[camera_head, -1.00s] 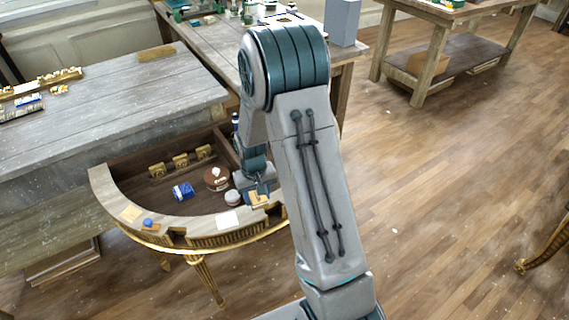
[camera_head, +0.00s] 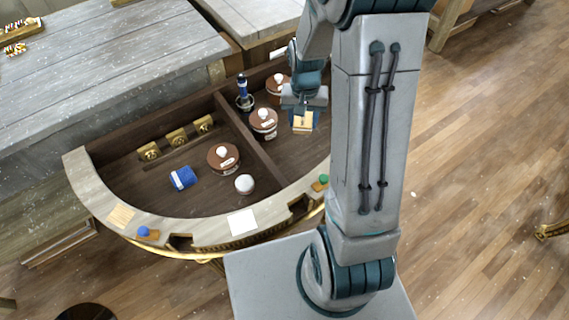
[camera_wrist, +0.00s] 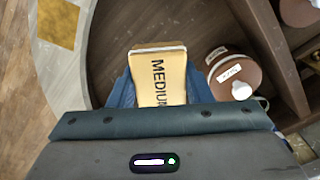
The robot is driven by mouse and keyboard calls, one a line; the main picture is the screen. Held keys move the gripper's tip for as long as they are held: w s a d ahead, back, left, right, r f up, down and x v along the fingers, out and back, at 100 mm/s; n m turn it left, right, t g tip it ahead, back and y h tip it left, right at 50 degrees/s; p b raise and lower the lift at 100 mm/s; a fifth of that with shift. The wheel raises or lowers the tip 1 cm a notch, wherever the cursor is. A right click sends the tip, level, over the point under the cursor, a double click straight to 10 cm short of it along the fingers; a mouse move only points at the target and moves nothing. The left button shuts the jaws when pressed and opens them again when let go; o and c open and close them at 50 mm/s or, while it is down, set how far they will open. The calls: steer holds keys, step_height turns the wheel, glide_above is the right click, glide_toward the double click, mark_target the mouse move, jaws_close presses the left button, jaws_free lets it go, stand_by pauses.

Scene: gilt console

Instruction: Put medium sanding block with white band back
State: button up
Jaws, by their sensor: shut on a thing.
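The medium sanding block (camera_head: 303,123) is tan. Its top reads MEDIUM in the wrist view (camera_wrist: 158,80), with a pale strip along its far edge. My gripper (camera_head: 305,108) is shut on it, with a blue finger on each side. It hangs over the right compartment of the curved gilt console (camera_head: 85,190), right of a brown lidded jar (camera_head: 263,124). I cannot tell whether the block touches the compartment floor.
Another brown jar (camera_head: 277,86) and a blue bottle (camera_head: 243,92) stand towards the back. The left compartment holds a brown jar (camera_head: 223,158), a blue box (camera_head: 183,178) and a small white-topped jar (camera_head: 244,185). A divider (camera_head: 247,140) separates the compartments. My arm hides the console's right end.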

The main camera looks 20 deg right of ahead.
steer(key=s+d+f+m+b, duration=0.1)
steer(key=s+d+m+b, duration=0.4)
steer(key=s, duration=0.3)
steer(key=b, duration=0.1)
glide_above(286, 160)
steer(key=shift+m, duration=0.4)
step_height(286, 160, down, 7)
steer(key=shift+r, duration=0.1)
step_height(286, 160, down, 4)
steer(key=shift+f+b, duration=0.1)
steer(key=shift+b, duration=0.2)
